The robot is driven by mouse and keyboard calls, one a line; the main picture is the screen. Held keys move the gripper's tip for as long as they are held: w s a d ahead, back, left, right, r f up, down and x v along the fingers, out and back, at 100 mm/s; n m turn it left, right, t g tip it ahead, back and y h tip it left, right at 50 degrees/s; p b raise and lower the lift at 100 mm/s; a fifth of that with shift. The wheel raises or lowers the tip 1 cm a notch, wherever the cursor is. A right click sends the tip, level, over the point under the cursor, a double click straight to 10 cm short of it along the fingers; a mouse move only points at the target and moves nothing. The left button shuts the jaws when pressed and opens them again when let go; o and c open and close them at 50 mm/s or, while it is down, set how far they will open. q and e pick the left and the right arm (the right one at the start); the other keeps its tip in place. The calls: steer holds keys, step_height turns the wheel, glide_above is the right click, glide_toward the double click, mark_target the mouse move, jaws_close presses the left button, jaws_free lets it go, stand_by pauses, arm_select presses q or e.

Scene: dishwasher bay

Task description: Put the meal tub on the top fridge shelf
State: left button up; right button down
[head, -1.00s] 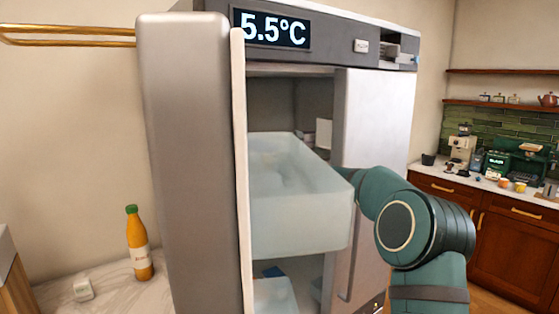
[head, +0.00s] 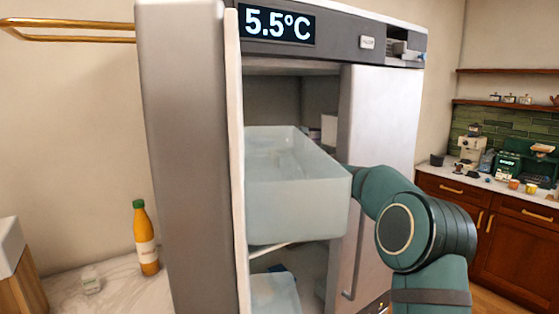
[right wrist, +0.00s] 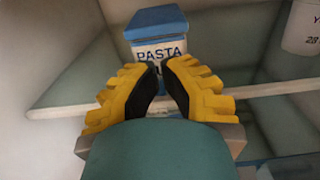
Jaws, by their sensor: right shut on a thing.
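The meal tub (right wrist: 157,35), with a blue lid and a PASTA label, shows in the right wrist view just beyond my fingertips. My right gripper (right wrist: 160,72), with yellow-backed fingers, is shut on the tub, and the fingers cover its lower part. A pale shelf edge (right wrist: 265,89) runs behind the fingers. In the head view the fridge (head: 385,130) stands open, and my right arm reaches in behind a large translucent bin (head: 295,208). The bin hides the gripper and tub there. I cannot tell whether the tub touches the shelf. My left gripper is not in view.
The open fridge door (head: 185,150) stands at the left of the opening. A white container (right wrist: 302,28) stands at the upper right of the right wrist view. Another translucent bin (head: 273,292) sits low in the fridge. An orange bottle (head: 146,240) stands on the left counter.

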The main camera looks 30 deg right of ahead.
steer(key=s+b, duration=0.3)
steer(key=s, duration=0.7)
steer(key=shift+s+d, duration=0.25)
steer(key=shift+d, duration=0.15)
